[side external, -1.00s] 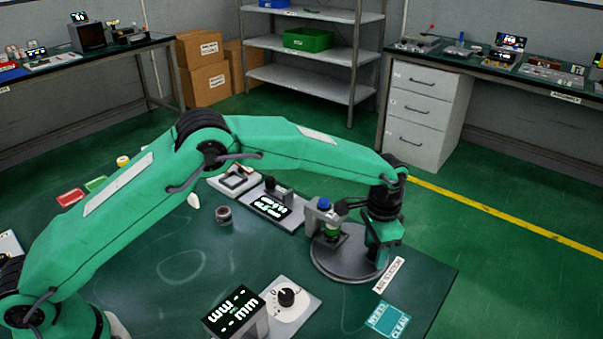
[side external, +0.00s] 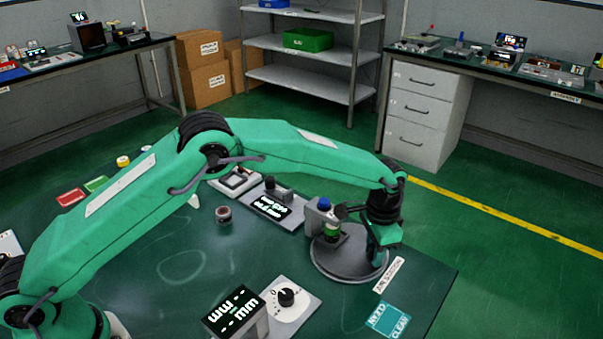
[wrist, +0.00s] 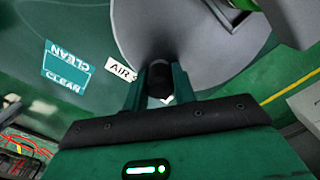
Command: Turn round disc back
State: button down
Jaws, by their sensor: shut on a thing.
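The round disc (side external: 335,265) is a grey turntable at the right part of the green table. It also fills the upper middle of the wrist view (wrist: 205,45). My gripper (side external: 380,262) points down at the disc's right edge. In the wrist view my gripper (wrist: 160,82) has its two fingers shut on a small dark knob (wrist: 159,84) at the disc's rim.
A grey device with a blue cap (side external: 325,203) and a green part stands at the disc's back left. A display box (side external: 236,312) and a dial plate (side external: 287,298) are in front. An AIR label (wrist: 120,72) and a CLEAN card (side external: 388,319) lie nearby.

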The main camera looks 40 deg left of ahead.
aim_at(363, 233)
jog(key=shift+w+n, duration=0.2)
jog(key=shift+n, duration=0.1)
jog(key=shift+w+a+n, duration=0.15)
jog(key=shift+w+n, duration=0.4)
jog(key=shift+n, duration=0.5)
jog(key=shift+w+a+n, duration=0.1)
jog(key=shift+w+n, duration=0.45)
jog(key=shift+n, duration=0.5)
jog(key=shift+w+a+r+n, duration=0.1)
jog(key=shift+w+a+n, duration=0.15)
jog(key=shift+n, duration=0.45)
jog(key=shift+w+a+f+n, duration=0.1)
jog(key=shift+w+a+n, duration=0.1)
jog(key=shift+w+n, duration=0.35)
jog(key=shift+w+a+r+n, duration=0.1)
jog(key=shift+w+a+n, duration=0.1)
jog(key=shift+n, duration=0.65)
jog(key=shift+w+a+n, duration=0.35)
jog(key=shift+a+n, duration=0.2)
jog(key=shift+n, duration=0.65)
jog(key=shift+w+a+n, duration=0.3)
jog(key=shift+a+n, duration=0.25)
jog(key=shift+n, duration=0.65)
jog(key=shift+w+a+n, duration=0.15)
jog(key=shift+a+n, duration=0.4)
jog(key=shift+n, duration=0.45)
jog(key=shift+w+a+n, duration=0.1)
jog(key=shift+a+n, duration=0.45)
jog(key=shift+n, duration=0.45)
jog(key=shift+a, duration=0.1)
